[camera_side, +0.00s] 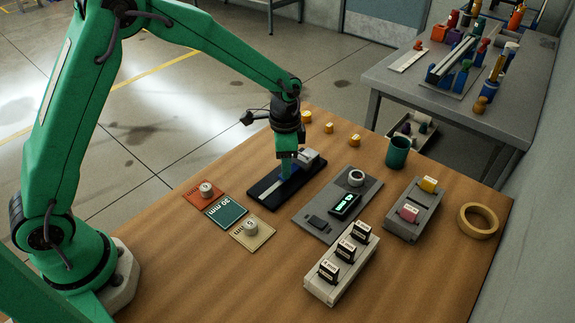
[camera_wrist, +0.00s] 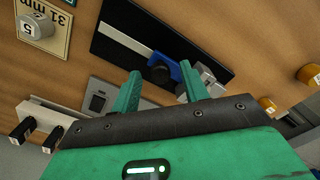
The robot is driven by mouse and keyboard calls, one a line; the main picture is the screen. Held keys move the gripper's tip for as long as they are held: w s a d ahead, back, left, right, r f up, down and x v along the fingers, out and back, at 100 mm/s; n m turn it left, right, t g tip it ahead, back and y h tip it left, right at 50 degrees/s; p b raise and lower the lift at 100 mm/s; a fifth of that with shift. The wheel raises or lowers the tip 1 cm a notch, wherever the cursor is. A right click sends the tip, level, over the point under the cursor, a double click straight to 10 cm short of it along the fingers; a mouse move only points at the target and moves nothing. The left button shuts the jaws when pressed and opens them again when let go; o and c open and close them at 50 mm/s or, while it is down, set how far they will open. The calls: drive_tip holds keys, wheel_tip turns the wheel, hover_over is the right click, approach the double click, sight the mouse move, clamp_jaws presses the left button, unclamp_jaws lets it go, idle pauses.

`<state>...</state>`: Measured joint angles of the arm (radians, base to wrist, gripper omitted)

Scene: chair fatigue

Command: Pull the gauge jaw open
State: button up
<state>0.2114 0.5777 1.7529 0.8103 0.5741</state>
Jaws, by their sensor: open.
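The gauge is a black base (camera_side: 262,188) with a silver rail, and it also shows in the wrist view (camera_wrist: 107,52). A blue jaw (camera_wrist: 186,72) with a dark round knob (camera_wrist: 160,76) sits on the rail close to a silver block (camera_wrist: 212,78). The silver block also shows in the side view (camera_side: 308,157). My gripper (camera_side: 286,172) is pointed down over the gauge. In the wrist view its two green fingers (camera_wrist: 160,90) are apart with nothing held between them. Whether a finger touches the jaw I cannot tell. In the side view my gripper mostly hides the jaw.
Orange, green and beige cards (camera_side: 250,233) lie left of the gauge, two with small weights. A grey plate (camera_side: 318,222) with a lit display lies to the right. Beyond are a block rack (camera_side: 318,288), a grey tray (camera_side: 398,222), a teal cup (camera_side: 398,152) and a tape ring (camera_side: 478,233).

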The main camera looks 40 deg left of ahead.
clamp_jaws()
drive_tip(key=shift+s, duration=2.2)
unclamp_jaws()
drive_tip(key=shift+w, duration=0.1)
